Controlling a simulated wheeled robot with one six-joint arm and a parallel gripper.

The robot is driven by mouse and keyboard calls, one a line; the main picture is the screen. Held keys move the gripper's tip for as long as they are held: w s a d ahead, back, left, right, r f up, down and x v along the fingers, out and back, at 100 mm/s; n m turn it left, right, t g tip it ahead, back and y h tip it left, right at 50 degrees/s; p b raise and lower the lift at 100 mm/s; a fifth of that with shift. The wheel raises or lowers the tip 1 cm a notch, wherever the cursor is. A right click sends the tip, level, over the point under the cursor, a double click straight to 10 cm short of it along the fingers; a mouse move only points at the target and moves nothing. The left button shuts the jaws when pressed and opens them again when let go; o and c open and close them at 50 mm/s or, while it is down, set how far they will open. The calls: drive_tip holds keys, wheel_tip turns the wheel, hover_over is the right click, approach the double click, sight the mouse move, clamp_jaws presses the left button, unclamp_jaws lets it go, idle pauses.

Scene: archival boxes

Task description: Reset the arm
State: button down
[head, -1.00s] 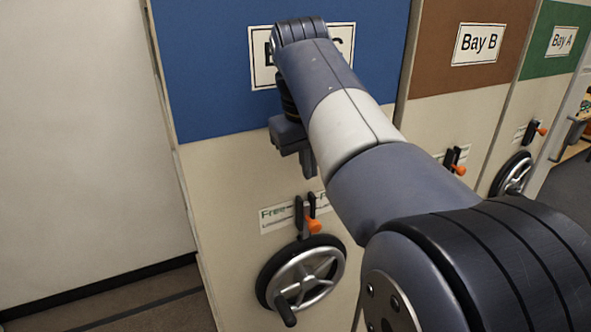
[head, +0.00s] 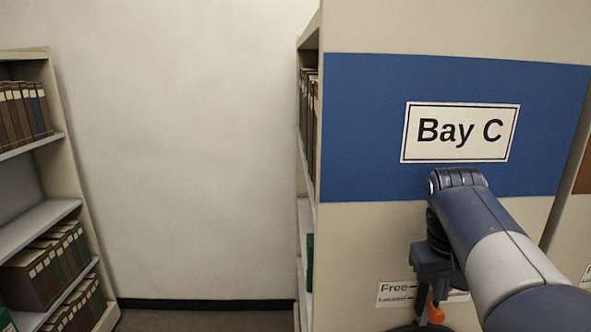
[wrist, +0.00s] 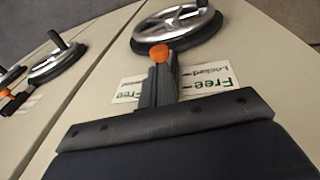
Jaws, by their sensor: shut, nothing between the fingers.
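My gripper (head: 424,293) hangs pointing down at the end of my arm, in front of the blue-topped Bay C end panel (head: 360,230). Its narrow fingers are shut with nothing between them; they also show in the wrist view (wrist: 160,85). An orange lock knob (head: 435,313) shows just below the gripper in the head view, and beyond the fingertips in the wrist view (wrist: 160,53). I cannot tell whether the fingers touch it. The Free/Locked label (head: 397,293) is partly hidden behind the gripper.
A spoked handwheel (wrist: 178,27) is on the panel near the knob, with another handwheel (wrist: 57,62) on the neighbouring panel. A shelf of boxes (head: 40,230) stands at the left. An open aisle with a bare wall (head: 200,150) lies between it and Bay C.

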sight(437, 313)
drive_tip(key=shift+b+x, duration=1.7)
drive_tip(key=shift+x, duration=0.35)
